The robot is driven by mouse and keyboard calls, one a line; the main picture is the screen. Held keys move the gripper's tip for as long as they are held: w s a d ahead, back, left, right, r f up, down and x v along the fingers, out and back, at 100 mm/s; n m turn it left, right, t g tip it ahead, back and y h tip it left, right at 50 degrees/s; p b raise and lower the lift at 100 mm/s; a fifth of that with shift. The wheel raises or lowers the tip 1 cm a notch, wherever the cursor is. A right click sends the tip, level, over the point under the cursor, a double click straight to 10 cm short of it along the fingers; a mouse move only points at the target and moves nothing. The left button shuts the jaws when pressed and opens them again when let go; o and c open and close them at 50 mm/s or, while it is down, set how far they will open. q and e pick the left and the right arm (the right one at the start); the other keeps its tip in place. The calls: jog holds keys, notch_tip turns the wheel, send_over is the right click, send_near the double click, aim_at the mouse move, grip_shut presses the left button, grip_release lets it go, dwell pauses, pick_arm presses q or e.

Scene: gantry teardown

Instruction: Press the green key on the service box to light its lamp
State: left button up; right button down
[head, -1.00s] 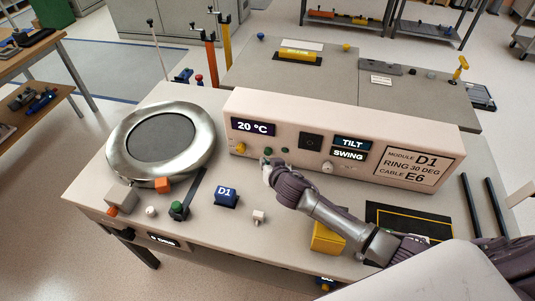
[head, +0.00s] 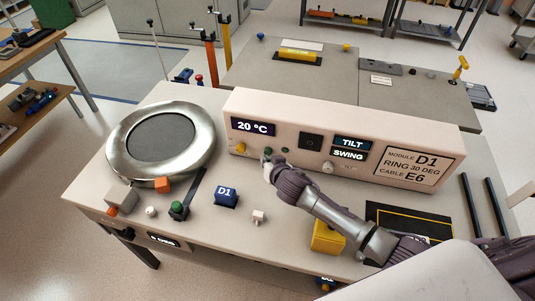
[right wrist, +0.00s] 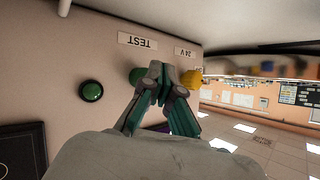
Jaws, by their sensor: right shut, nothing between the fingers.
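The service box (head: 300,120) is the long cream box at the back of the bench, with a 20 °C display. My right gripper (head: 267,161) is shut and empty at the left part of its front face. In the right wrist view its fingertips (right wrist: 163,76) are in front of a green key (right wrist: 136,75) beside the TEST label (right wrist: 138,41) and partly hide it; I cannot tell whether they touch it. A dark green dome (right wrist: 91,91) sits beside it and looks dull. My left gripper is not in view.
A yellow knob (head: 240,149) is left of the gripper on the box, near the 24 V label. A metal ring (head: 112,153) lies at the bench's left.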

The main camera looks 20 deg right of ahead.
jog(key=shift+w+d, duration=0.25)
jog(key=shift+w, duration=0.15)
dwell(0.8)
jog(key=shift+s, duration=0.1)
jog(key=shift+s+a, duration=0.5)
jog(key=shift+s, duration=0.2)
jog(key=shift+s+a+p, duration=0.25)
jog(key=shift+s+p, duration=0.05)
jog(key=shift+p, duration=0.05)
jog(key=shift+s+a+p, duration=0.15)
jog(key=shift+s+a, duration=0.35)
jog(key=shift+s, duration=0.25)
jog(key=shift+s+a+p, duration=0.15)
jog(key=shift+s+a, duration=0.3)
jog(key=shift+s, duration=0.25)
jog(key=shift+s+a+p, duration=0.15)
jog(key=shift+s+a, duration=0.35)
jog(key=shift+s, duration=0.25)
